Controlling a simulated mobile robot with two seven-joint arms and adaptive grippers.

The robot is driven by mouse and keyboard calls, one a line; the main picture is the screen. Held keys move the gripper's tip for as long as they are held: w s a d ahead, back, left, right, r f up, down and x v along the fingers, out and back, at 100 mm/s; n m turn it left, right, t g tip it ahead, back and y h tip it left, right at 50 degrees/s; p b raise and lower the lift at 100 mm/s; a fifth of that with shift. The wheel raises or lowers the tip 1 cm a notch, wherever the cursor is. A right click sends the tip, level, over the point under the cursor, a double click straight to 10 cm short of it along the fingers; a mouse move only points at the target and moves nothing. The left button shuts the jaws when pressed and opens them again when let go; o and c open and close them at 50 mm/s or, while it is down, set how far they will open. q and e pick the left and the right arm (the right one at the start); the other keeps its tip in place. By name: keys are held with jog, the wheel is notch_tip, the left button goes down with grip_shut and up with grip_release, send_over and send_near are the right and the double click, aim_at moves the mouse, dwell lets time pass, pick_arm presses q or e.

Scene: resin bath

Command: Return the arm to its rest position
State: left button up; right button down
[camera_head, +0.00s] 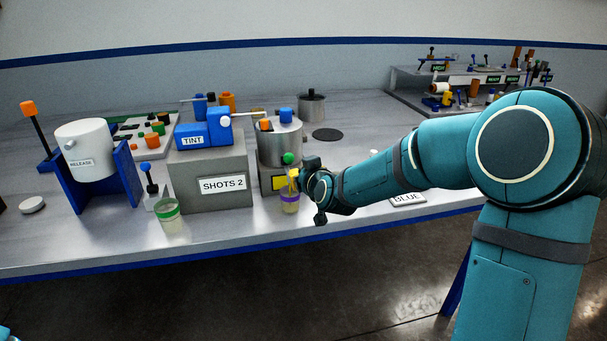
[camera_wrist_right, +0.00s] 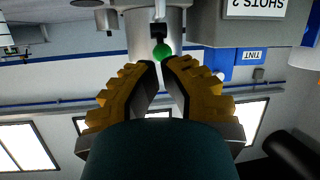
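My right arm reaches in from the right in the head view. Its gripper (camera_head: 294,181) is at the front of the metal pot (camera_head: 280,147), close to a small cup with a purple band (camera_head: 289,203). In the right wrist view, the two yellow-brown fingers (camera_wrist_right: 161,66) stand apart with a gap and nothing visible between them. A green knob (camera_wrist_right: 163,51) shows just beyond the tips, and the same knob shows in the head view (camera_head: 288,158). I cannot tell whether the gripper touches the cup. My left gripper is not in view.
A grey SHOTS 2 block (camera_head: 213,184) carries a blue TINT unit (camera_head: 205,131). A green-banded cup (camera_head: 169,214) stands before it. A white RELEASE vessel (camera_head: 85,150) sits in a blue stand at left. A BLUE label (camera_head: 408,199) lies near the front edge, below my forearm.

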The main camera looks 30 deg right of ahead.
jog(key=shift+w, duration=0.1)
jog(key=s+a+f+g+y, duration=0.1)
jog(key=s+a+f+g, duration=0.15)
jog(key=f, duration=0.45)
jog(key=s+a+f+g+y, duration=0.1)
jog(key=a+f, duration=0.3)
jog(key=f, duration=0.3)
jog(key=s+a+f+m+g+y, duration=0.1)
jog(key=s+a+f+g, duration=0.3)
jog(key=s+f, duration=0.7)
jog(key=s+a+f+g+y, duration=0.2)
jog(key=s+a+f+g, duration=0.3)
jog(key=s+a+f, duration=0.4)
jog(key=s+f, duration=0.1)
jog(key=s, duration=0.3)
jog(key=shift+a+f+m, duration=0.3)
jog(key=shift+f+m, duration=0.05)
jog(key=shift+m, duration=0.05)
